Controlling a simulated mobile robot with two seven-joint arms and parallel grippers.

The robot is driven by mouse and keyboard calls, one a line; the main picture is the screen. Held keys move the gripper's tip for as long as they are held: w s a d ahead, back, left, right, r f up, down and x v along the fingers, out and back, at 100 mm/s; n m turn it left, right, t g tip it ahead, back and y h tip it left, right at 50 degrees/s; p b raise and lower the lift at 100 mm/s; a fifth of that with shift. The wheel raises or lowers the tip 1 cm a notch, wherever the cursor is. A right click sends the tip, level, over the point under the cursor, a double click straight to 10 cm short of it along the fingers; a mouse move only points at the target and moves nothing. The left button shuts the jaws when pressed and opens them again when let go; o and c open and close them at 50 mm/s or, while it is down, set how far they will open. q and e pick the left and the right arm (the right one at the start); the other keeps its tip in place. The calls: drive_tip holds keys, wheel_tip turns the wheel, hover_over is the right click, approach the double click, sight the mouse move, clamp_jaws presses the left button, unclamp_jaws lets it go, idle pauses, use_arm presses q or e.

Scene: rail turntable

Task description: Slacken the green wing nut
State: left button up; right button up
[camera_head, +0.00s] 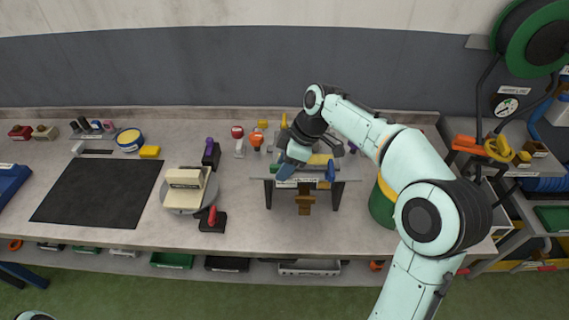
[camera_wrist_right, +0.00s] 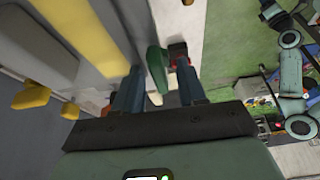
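A green part (camera_wrist_right: 156,68), which looks like a wing of the green wing nut, shows in the right wrist view between the two blue fingers of my right gripper (camera_wrist_right: 160,88). The fingers stand apart on either side of it. A gap seems to show on its right side, and contact on its left side is unclear. In the head view my right gripper (camera_head: 287,168) is over the left part of a small raised stand (camera_head: 345,174) on the bench. My left gripper is outside both views.
A round turntable (camera_head: 183,207) with cream blocks stands left of the stand, with a red-handled tool (camera_head: 212,217) close by. A black mat (camera_head: 97,190) lies farther left. A green drum (camera_head: 381,208) stands right, under my right arm.

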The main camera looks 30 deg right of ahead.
drive_tip(key=shift+r, duration=0.15)
drive_tip(key=shift+d+r, duration=0.1)
drive_tip(key=shift+r, duration=0.2)
drive_tip(key=v, duration=1.2)
drive_tip(key=shift+r, duration=0.2)
drive_tip(key=shift+s, duration=0.2)
